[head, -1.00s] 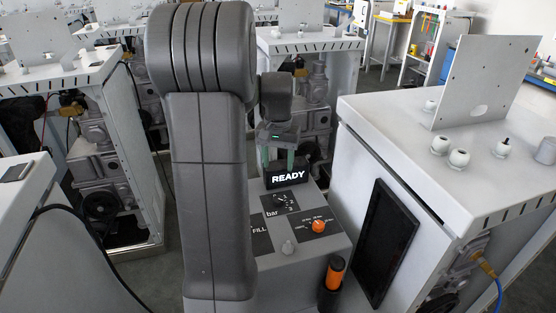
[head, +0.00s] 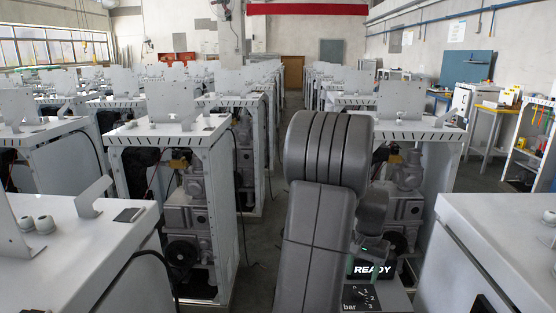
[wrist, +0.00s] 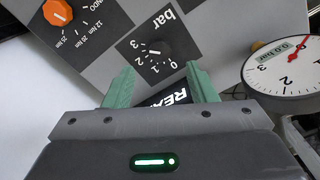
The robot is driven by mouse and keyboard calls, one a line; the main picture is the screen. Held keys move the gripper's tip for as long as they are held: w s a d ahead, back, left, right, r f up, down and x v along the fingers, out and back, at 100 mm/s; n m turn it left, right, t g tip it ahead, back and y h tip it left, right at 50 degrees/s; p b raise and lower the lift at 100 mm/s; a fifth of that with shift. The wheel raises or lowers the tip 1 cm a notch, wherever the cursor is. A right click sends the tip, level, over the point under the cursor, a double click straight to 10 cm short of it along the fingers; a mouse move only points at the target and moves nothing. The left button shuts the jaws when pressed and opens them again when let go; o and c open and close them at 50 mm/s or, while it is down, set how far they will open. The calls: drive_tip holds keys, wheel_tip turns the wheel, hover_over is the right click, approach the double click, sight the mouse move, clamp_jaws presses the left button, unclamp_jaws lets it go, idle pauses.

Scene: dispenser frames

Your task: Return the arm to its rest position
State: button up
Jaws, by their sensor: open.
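My arm (head: 316,235) stands upright in the head view and folds over at the top. My gripper (wrist: 161,82) shows in the wrist view with two green fingers apart and nothing between them. In the head view the fingers are small and partly covered by my arm.
The console has a bar dial (wrist: 153,51) and an orange knob (wrist: 58,12). A round pressure gauge (wrist: 291,68) reads 0.0 bar. A white cabinet (head: 500,230) stands close on the right. Rows of open machine cabinets (head: 170,140) fill the hall, with a narrow aisle (head: 293,105) between.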

sight(358, 293)
wheel_tip(358, 293, down, 7)
drive_tip(key=shift+f, duration=0.1)
idle(0.5)
